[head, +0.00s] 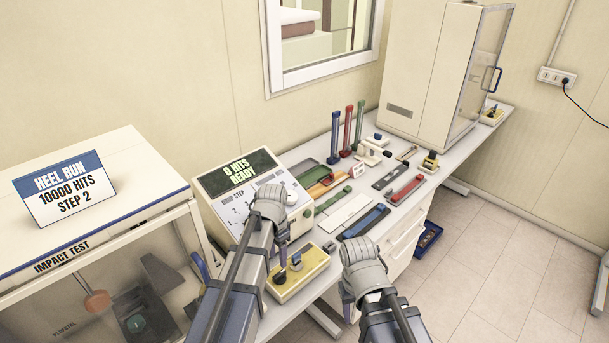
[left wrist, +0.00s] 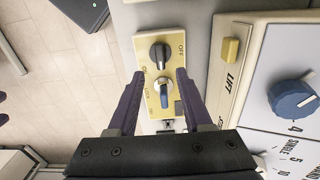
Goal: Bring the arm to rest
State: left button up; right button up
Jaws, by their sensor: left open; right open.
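My left gripper (left wrist: 160,76) is open in the left wrist view. Its two purple fingers stand on either side of a yellow switch box (left wrist: 147,68), with nothing seen between them in grip. The box has a black knob (left wrist: 159,52) near the OFF label and a grey-blue knob (left wrist: 163,90) lying between the fingers. In the head view the left gripper (head: 282,256) points down over the same yellow box (head: 312,268), partly hiding it. My right arm (head: 367,276) reaches in front of the bench edge; its fingers do not show.
A console (head: 228,182) reading "0 HITS READY" stands behind the left gripper; its blue dial (left wrist: 292,98) is close by. The impact test cabinet (head: 95,190) is at left. Coloured strips, posts and small blocks fill the bench to the right. Open floor (head: 490,260) lies right.

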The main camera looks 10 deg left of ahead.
pick_arm(q)
jog(key=s+d+f+n+y+b, duration=0.1)
jog(key=s+d+f+n+b, duration=0.3)
jog(key=s+d+f+b, duration=0.3)
jog(key=s+d, duration=0.4)
jog(key=s, duration=0.3)
jog(key=shift+s, duration=0.35)
